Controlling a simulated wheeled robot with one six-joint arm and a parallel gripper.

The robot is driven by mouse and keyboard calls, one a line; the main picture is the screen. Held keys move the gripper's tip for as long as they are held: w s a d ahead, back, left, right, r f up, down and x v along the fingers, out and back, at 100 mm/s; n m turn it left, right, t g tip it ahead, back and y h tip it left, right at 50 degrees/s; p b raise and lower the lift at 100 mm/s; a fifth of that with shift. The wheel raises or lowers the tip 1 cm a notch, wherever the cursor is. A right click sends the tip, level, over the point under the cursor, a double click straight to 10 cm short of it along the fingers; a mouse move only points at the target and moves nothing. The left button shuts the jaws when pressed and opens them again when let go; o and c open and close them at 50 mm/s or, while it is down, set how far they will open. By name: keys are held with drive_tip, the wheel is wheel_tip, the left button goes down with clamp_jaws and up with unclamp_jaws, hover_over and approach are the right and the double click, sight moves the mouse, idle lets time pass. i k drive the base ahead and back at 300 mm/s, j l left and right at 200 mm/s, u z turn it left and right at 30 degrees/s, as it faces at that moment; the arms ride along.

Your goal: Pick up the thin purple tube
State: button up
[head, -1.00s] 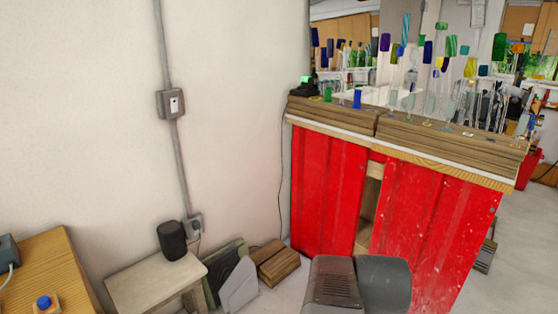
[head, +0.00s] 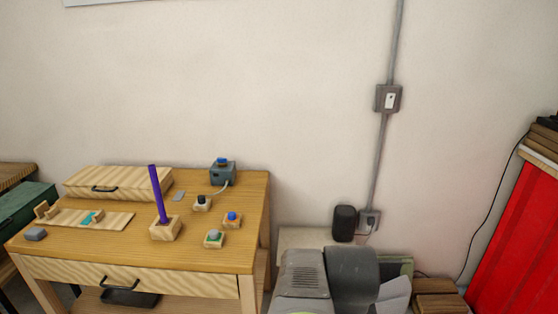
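The thin purple tube (head: 158,192) stands in a small wooden block holder (head: 165,230) on the wooden table at the left of the head view. It leans slightly, its top toward the left. My gripper is not in view. Only a grey part that looks like my own body shows at the bottom, right of the table and apart from the tube.
The wooden table (head: 90,250) also bears a wooden box (head: 118,182), a wooden rack (head: 85,218), a grey-blue device (head: 222,173) and several small blocks with knobs (head: 232,218). A black speaker (head: 344,223) and red cabinet (head: 520,245) stand to the right.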

sight(152, 170)
drive_tip(key=j+u, duration=0.1)
drive_tip(key=u, duration=1.15)
